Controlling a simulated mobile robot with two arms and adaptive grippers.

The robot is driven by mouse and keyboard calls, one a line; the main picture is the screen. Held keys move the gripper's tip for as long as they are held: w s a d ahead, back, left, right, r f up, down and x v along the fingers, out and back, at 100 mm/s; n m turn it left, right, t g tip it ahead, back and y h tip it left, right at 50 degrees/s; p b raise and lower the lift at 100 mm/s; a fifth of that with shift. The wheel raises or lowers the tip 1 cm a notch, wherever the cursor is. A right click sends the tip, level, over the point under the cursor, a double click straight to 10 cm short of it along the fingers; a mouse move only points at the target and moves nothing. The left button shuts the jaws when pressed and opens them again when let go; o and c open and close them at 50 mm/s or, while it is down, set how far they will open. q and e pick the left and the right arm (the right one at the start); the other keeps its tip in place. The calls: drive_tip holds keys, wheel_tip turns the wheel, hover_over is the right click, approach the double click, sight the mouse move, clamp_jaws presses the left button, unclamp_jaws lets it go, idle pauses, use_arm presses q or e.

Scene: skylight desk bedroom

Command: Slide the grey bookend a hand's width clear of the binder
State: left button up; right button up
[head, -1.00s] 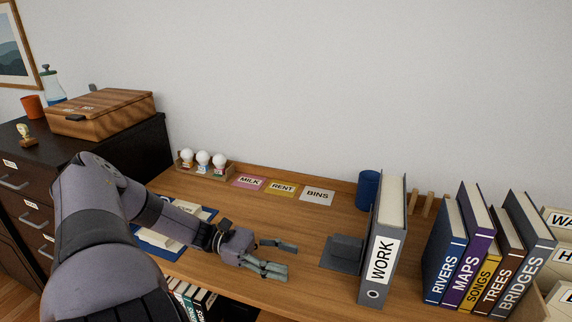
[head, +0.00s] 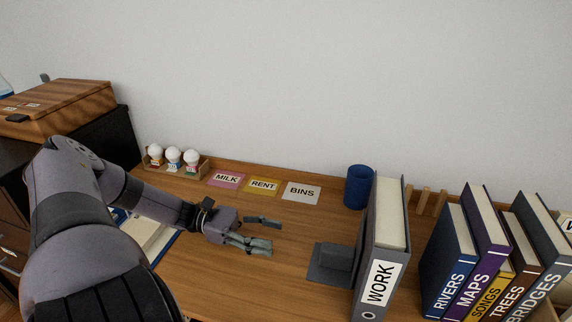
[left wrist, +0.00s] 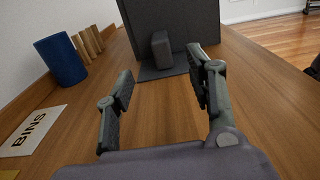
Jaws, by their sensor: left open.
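The grey bookend (head: 329,262) lies on the desk against the left side of the grey WORK binder (head: 378,268), which stands upright. In the left wrist view the bookend (left wrist: 161,56) has a flat base plate and a raised block, with the dark binder side (left wrist: 190,22) behind it. My left gripper (head: 262,234) is open and empty, low over the desk, to the left of the bookend and apart from it. In the left wrist view its two fingers (left wrist: 160,92) point toward the bookend with bare desk between. My right gripper is not in view.
A blue cup (head: 360,187) stands behind the binder. MILK, RENT and BINS cards (head: 301,192) lie along the back. Several books (head: 450,262) stand to the right of the binder. The desk (head: 215,276) is bare around my left gripper.

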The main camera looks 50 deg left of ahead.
sight(342, 249)
use_arm(q)
drive_tip(key=p+x, duration=0.1)
drive_tip(key=x, duration=1.6)
drive_tip(key=shift+w+d, duration=0.1)
drive_tip(key=shift+w, duration=0.2)
drive_tip(key=shift+c, duration=0.2)
clamp_jaws()
